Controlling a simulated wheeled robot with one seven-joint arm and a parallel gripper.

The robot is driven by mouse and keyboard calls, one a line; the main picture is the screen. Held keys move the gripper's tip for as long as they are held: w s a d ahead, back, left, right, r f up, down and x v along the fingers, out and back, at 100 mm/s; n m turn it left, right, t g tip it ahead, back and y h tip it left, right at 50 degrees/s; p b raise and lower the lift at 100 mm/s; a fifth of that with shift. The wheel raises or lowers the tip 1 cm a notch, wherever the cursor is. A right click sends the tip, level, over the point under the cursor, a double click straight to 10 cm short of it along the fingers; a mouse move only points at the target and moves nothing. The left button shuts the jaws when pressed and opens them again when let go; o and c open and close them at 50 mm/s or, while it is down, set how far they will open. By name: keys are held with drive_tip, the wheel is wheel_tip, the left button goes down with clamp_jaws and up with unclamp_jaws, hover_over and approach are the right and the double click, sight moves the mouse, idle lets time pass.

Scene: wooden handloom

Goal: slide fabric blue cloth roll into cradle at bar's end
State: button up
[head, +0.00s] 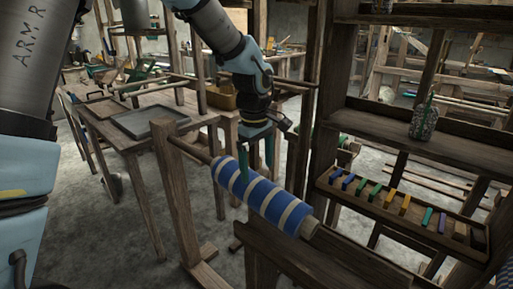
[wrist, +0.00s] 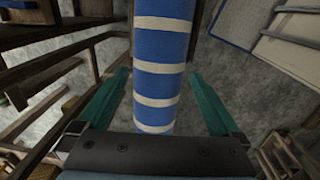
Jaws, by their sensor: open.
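The fabric roll (head: 262,197) is blue with pale cream bands. It sits around a wooden bar (head: 188,146) that shows to its left and runs to an upright wooden post (head: 176,195). The roll's right end lies close to a dark wooden beam (head: 330,262). My gripper (head: 256,165) is over the roll's left-middle part, pointing down. In the wrist view my gripper (wrist: 158,76) is open, its green fingers on either side of the roll (wrist: 160,80), with a gap on each side. I cannot clearly make out the cradle.
A dark wooden rack stands right, with a tray of coloured blocks (head: 402,210) and a patterned jar (head: 424,118) on its shelves. A table with a grey tray (head: 150,120) stands behind left. Bare floor (head: 95,235) shows at lower left.

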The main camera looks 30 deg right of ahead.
sight(258, 180)
drive_tip(key=shift+d+f, duration=0.1)
drive_tip(key=shift+f, duration=2.05)
clamp_jaws()
